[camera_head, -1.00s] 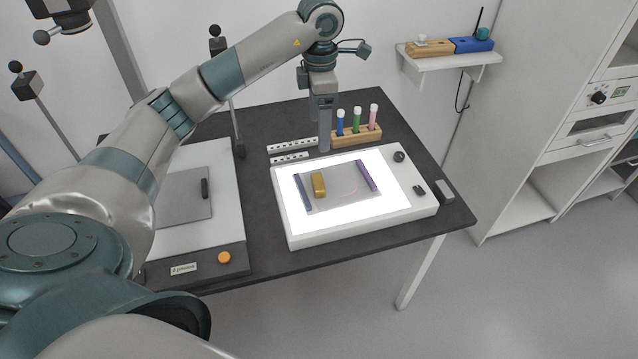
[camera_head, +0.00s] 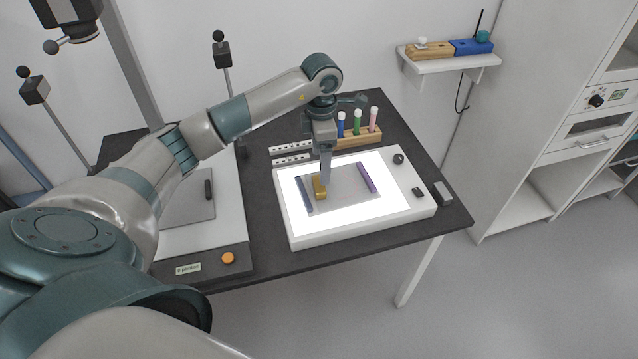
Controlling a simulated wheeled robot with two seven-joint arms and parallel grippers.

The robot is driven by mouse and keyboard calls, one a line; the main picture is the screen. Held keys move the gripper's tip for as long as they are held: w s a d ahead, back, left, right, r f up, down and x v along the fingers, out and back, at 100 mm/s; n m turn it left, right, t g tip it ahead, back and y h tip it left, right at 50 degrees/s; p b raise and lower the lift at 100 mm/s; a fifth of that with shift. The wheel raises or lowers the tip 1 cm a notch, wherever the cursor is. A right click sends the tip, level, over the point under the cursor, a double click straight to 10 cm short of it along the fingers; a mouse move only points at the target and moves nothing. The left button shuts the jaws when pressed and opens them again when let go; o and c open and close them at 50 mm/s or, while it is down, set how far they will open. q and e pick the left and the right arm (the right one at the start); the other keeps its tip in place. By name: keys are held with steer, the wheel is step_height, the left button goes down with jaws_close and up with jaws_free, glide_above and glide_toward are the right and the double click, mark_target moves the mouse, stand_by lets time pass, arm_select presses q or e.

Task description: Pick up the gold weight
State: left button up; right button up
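The gold weight (camera_head: 319,194) is a small yellow block on a clear sheet (camera_head: 350,201) on the lit white panel (camera_head: 400,205). It lies close to the blue-grey strip (camera_head: 303,195), on the strip's right. My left gripper (camera_head: 325,180) points down at the weight, with its fingertips just above or beside it and covering part of its far end. I cannot tell from this view whether the fingers touch the weight or how wide apart they are. My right gripper is not in view.
A purple strip (camera_head: 366,177) lies on the sheet's right side. Behind the panel stands a wooden rack (camera_head: 358,137) with blue, green and pink tubes. Dark knobs (camera_head: 398,158) sit at the panel's right. A white device (camera_head: 205,235) with an orange button stands left.

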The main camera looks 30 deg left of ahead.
mark_target(319, 187)
arm_select(q)
steer(key=shift+f, duration=1.25)
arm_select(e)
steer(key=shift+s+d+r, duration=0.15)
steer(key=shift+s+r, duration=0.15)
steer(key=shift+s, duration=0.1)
arm_select(q)
steer(key=shift+p, duration=0.35)
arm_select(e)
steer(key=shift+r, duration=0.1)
arm_select(q)
steer(key=shift+s+d+f+p, duration=0.1)
steer(key=shift+s+f+p, duration=0.1)
steer(key=shift+f+p, duration=0.25)
steer(key=shift+s+f+p, duration=0.2)
steer(key=shift+f+p, duration=0.15)
steer(key=shift+f, duration=0.15)
step_height(319, 187, down, 2)
steer(key=shift+s+p, duration=0.15)
steer(key=shift+p, duration=0.3)
steer(key=shift+f, duration=0.65)
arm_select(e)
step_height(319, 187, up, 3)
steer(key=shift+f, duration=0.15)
arm_select(q)
steer(key=c, duration=1.5)
steer(key=shift+o, duration=0.2)
